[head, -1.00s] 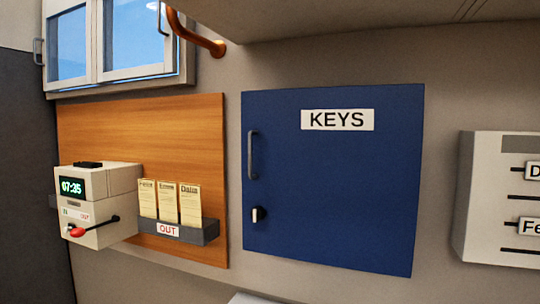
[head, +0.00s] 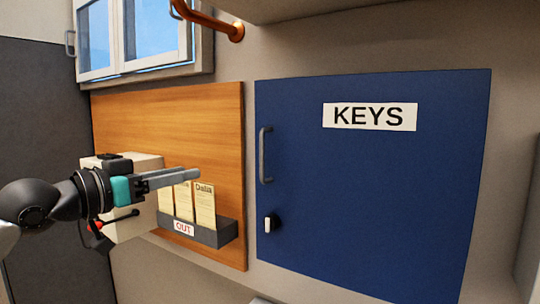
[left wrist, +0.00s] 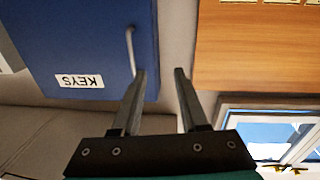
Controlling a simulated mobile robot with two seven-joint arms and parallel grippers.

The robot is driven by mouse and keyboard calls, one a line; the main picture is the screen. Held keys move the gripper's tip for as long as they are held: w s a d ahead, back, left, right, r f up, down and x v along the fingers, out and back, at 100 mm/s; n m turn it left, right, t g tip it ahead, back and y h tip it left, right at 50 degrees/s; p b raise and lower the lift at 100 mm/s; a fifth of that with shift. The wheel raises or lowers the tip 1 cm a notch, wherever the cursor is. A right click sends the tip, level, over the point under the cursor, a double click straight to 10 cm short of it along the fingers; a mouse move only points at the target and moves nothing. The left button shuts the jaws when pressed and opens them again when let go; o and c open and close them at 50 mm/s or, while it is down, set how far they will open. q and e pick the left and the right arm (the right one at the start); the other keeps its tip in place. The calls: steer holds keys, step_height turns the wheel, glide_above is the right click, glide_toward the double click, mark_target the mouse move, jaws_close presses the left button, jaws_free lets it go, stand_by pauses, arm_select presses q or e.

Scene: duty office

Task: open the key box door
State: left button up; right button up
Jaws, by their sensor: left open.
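The blue key box door (head: 370,180), with a white KEYS label (head: 370,116), is shut flat on the wall. Its grey upright bar handle (head: 265,155) is near the left edge, with a small dark and silver latch knob (head: 271,223) below it. My left gripper (head: 198,174) is to the left of the handle, in front of the wooden board, and apart from the door. In the left wrist view its two fingers (left wrist: 159,72) are spread and empty. The handle (left wrist: 130,50) shows there upside down, just beyond the left fingertip. My right gripper is not in view.
The wooden board (head: 205,115) carries a card rack marked OUT (head: 205,233) and a pale time clock (head: 135,225), partly hidden behind my left gripper. A window (head: 140,35) and copper pipe (head: 215,22) are above. The wall right of the door is bare nearby.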

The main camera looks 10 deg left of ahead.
mark_target(261, 148)
arm_select(q)
steer(key=s+d+r+m+h, duration=0.1)
steer(key=s+d+r+m, duration=0.1)
steer(key=s+d+r, duration=0.1)
steer(key=shift+g+h, duration=0.3)
steer(key=shift+g, duration=0.1)
steer(key=shift+s+d+p+x, duration=0.15)
steer(key=shift+p+x, duration=0.9)
steer(key=shift+x, duration=2.8)
steer(key=shift+s+d+p+x, duration=0.15)
steer(key=shift+p+x, duration=0.85)
steer(key=shift+x, duration=2.85)
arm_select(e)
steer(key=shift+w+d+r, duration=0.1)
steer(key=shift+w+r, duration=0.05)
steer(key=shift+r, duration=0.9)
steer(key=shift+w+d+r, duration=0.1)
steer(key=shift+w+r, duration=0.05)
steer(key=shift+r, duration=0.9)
arm_select(q)
steer(key=shift+w+r, duration=0.1)
steer(key=shift+r, duration=0.1)
jaws_close()
